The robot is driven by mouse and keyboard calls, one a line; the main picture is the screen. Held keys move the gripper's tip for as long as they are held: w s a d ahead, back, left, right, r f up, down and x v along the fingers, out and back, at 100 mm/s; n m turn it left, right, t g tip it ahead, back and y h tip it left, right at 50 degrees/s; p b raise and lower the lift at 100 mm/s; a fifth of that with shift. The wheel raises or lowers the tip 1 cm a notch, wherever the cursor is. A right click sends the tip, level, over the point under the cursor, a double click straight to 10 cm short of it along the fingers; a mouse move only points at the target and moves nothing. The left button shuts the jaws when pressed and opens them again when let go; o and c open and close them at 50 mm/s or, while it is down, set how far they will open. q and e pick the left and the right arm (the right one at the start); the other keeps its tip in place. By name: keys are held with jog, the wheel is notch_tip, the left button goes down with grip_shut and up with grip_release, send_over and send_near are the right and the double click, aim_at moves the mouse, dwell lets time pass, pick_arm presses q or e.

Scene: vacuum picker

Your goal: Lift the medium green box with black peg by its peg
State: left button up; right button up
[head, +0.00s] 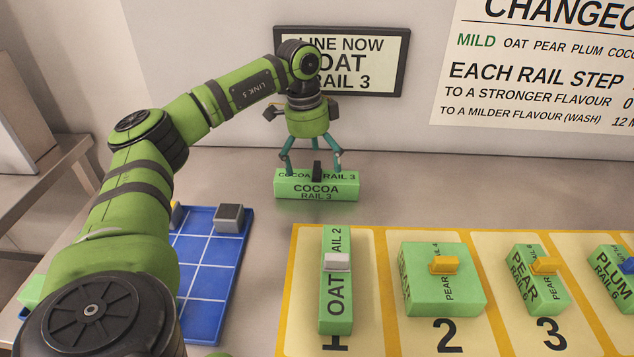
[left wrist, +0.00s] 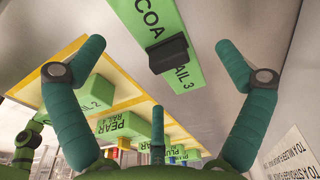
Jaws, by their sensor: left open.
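The green box with the black peg (head: 345,187), labelled COCOA RAIL 3, lies on the grey counter below the wall screen. Its black peg (head: 317,172) stands up at the middle of its top. My left gripper (head: 313,163) is open directly above the box, its teal fingers spread around the peg and apart from it. In the left wrist view, the box (left wrist: 150,28) and its black peg (left wrist: 168,54) show between the open fingers, nearer the top of the picture. My right gripper is not in view.
Numbered yellow lanes (head: 384,340) hold an OAT box with a white peg (head: 336,300), orange-pegged boxes (head: 425,290) and a PLUM box (head: 610,275). A blue gridded tray (head: 205,300) lies beside my left arm. The wall screen (head: 380,60) is close behind the gripper.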

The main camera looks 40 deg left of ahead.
aim_at(318, 178)
pick_arm(q)
jog(key=f, duration=0.4)
jog(key=f+p, duration=0.1)
jog(key=f, duration=0.1)
jog(key=shift+w+d, duration=0.2)
jog(key=shift+d, duration=0.2)
jog(key=shift+r, duration=0.1)
jog(key=c, duration=1.4)
